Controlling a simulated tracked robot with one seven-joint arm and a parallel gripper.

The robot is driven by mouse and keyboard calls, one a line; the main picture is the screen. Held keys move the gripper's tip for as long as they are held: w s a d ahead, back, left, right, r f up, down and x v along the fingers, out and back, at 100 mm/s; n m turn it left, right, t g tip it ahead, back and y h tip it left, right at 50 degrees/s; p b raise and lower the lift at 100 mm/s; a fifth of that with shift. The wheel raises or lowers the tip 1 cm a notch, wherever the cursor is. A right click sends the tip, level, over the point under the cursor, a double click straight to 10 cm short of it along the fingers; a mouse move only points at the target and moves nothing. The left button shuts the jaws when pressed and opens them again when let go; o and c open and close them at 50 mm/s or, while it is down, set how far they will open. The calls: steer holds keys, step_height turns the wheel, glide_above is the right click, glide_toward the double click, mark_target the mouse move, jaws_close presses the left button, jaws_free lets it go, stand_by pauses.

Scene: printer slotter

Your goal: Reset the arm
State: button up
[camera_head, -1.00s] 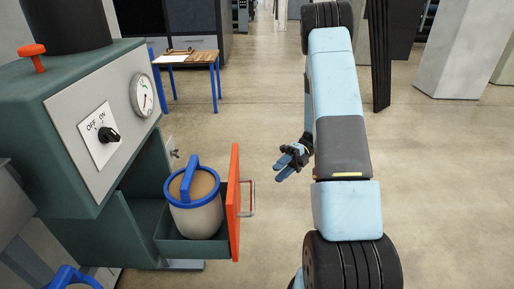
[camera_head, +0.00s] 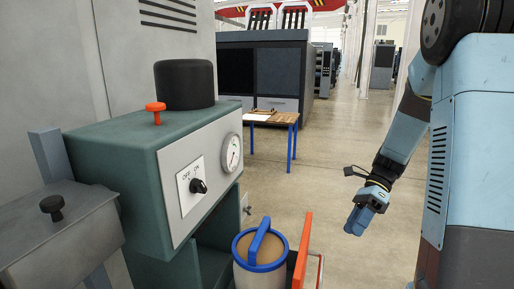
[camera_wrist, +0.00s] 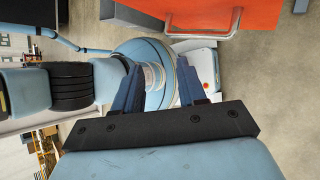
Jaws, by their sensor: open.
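My gripper (camera_head: 357,219) hangs in the air to the right of the open drawer, with nothing around it. In the wrist view its two dark blue fingers (camera_wrist: 160,90) stand apart with nothing held between them. Behind the fingers, the wrist view shows parts of my own body. My arm comes down from the upper right in the head view, bent at the elbow. The gripper is apart from the drawer and the machine.
A green machine (camera_head: 150,180) with a dial and an on/off knob stands at left. Its drawer with an orange front (camera_head: 301,250) is pulled out and holds a blue-rimmed canister (camera_head: 262,272). The orange front also shows in the wrist view (camera_wrist: 200,14). A wooden table (camera_head: 275,118) stands behind. Floor at centre right is clear.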

steer(key=s+a+r+n+t+h, duration=0.2)
steer(key=s+r+n+t+h, duration=0.5)
steer(key=s+r+n+t, duration=0.4)
step_height(320, 180, up, 5)
steer(key=s+n, duration=0.2)
steer(key=n, duration=0.6)
steer(key=shift+a+r+n+t, duration=0.2)
steer(key=shift+n+t, duration=0.1)
steer(key=shift+n, duration=0.1)
